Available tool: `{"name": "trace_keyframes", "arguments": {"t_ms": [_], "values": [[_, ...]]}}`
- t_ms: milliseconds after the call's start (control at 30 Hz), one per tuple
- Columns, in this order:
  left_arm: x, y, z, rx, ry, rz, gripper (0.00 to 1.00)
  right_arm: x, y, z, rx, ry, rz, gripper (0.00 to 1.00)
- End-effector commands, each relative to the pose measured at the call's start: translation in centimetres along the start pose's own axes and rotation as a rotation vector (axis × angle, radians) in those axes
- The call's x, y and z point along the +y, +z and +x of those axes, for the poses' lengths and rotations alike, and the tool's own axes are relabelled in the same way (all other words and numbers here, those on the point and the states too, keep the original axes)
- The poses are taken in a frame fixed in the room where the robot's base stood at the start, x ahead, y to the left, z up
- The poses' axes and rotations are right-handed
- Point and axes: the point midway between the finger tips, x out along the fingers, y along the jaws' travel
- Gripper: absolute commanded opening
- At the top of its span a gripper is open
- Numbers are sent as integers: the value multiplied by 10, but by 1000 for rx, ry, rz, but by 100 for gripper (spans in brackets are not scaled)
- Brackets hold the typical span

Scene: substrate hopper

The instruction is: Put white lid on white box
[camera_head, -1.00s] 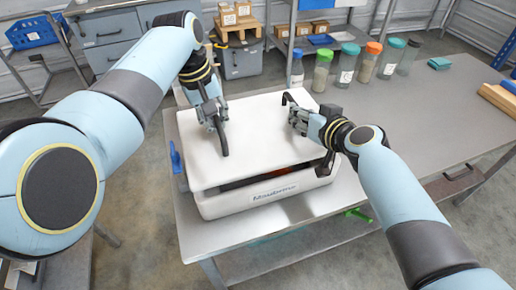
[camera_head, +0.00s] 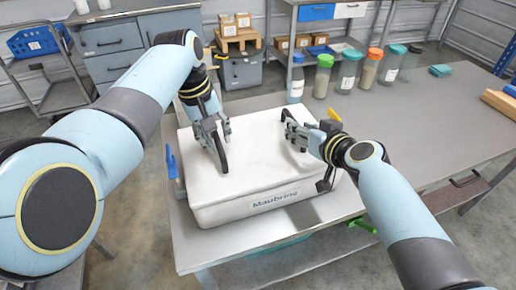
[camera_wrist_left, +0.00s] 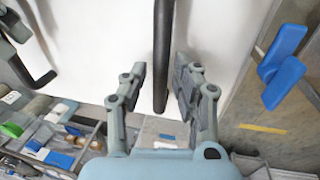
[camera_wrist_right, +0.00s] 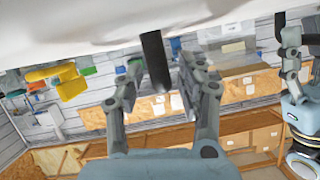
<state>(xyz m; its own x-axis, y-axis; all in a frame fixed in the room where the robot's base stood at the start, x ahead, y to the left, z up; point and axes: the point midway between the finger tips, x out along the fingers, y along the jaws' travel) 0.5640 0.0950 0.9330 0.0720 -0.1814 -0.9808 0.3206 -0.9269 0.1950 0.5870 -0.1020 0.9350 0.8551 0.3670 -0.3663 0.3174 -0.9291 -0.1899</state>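The white lid (camera_head: 258,150) lies on the white box (camera_head: 235,212), which stands on the grey table with its name label facing front. In the head view the lid looks level, with no clear gap along the front. My left gripper (camera_head: 213,140) is over the lid's left part; in the left wrist view (camera_wrist_left: 160,80) its fingers stand open on either side of a dark handle (camera_wrist_left: 162,50). My right gripper (camera_head: 298,132) is at the lid's right part; in the right wrist view (camera_wrist_right: 158,75) its fingers stand apart around the other dark handle (camera_wrist_right: 156,62).
A blue clamp-like piece (camera_head: 172,163) is left of the box, a yellow one (camera_head: 334,115) behind right, a green one (camera_head: 363,224) at the front edge. Jars with coloured lids (camera_head: 347,72) line the table's back. The table's right side (camera_head: 430,125) is mostly clear.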

Motion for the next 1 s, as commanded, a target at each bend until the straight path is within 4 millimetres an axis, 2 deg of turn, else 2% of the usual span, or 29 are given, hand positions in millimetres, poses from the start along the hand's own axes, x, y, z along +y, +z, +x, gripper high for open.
{"name": "trace_keyframes", "arguments": {"t_ms": [167,400,600,833,1000], "values": [[1,-1,-19,4,3,0,29,-1,1,0,-1,-1,1,38],[1,-1,-74,5,2,0,29,-1,1,0,-1,-2,2,38],[0,-1,-107,3,0,0,29,-1,1,0,-1,-2,2,38],[-1,0,-120,0,-1,-1,29,-1,1,-8,-1,-3,1,38],[-1,0,-120,0,-1,0,29,-1,2,-37,-2,-1,0,38]]}}
